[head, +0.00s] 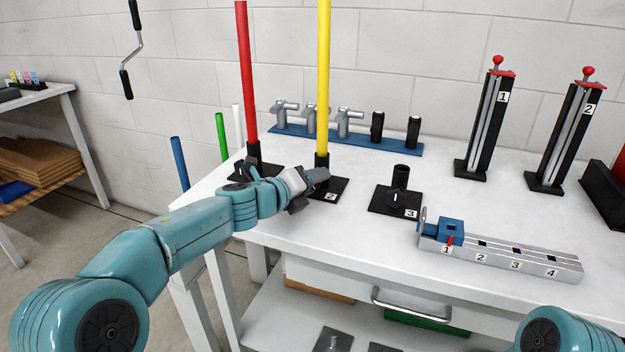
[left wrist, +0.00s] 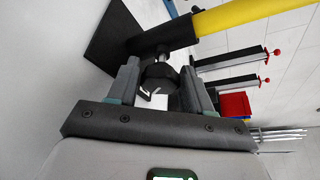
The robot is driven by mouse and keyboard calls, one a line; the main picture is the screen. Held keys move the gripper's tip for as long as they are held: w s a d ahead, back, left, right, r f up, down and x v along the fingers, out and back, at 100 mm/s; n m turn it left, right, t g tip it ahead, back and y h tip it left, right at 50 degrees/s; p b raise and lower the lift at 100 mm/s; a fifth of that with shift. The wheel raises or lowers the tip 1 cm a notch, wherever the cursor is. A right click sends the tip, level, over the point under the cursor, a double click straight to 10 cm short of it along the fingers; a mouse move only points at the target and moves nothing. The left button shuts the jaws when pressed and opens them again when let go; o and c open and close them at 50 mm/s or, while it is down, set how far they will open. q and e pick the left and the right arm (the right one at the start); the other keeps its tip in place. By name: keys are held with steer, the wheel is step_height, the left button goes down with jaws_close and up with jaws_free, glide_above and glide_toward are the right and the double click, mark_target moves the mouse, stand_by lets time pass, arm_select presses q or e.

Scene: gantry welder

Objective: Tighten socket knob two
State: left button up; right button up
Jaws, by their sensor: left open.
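Socket two (head: 338,187) is a black base plate marked 2 with an upright tube, and the yellow pole (head: 324,80) stands in it. In the left wrist view the socket tube (left wrist: 165,38) shows with its black knob (left wrist: 158,78) on a short metal screw. My left gripper (head: 318,182) is at the front of socket two. In the left wrist view the open fingers of this gripper (left wrist: 162,72) stand on either side of the knob; I cannot tell whether they touch it. In the head view the gripper hides the knob. My right gripper is out of view.
The red pole (head: 244,70) stands in a socket just left. Empty socket three (head: 393,200) stands to the right. A grey numbered rail (head: 510,259) with a blue block (head: 451,229) lies further right. A blue rack (head: 350,140) stands behind. Bare tabletop lies between them.

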arm_select(q)
steer(key=shift+w, duration=0.1)
steer(key=c, duration=0.8)
steer(key=shift+d, duration=0.1)
steer(key=shift+r+m+y+p, duration=0.1)
steer(key=shift+m+y+p, duration=0.4)
steer(key=shift+p, duration=0.45)
steer(key=shift+m+p, duration=0.5)
steer(key=shift+m, duration=0.1)
steer(key=shift+m+y+p, duration=0.6)
steer(key=shift+m+y, duration=0.1)
steer(key=shift+m, duration=0.1)
steer(key=shift+f+m+y+p, duration=0.2)
steer(key=shift+m+y+p, duration=0.15)
steer(key=shift+m, duration=0.25)
steer(key=shift+f, duration=0.1)
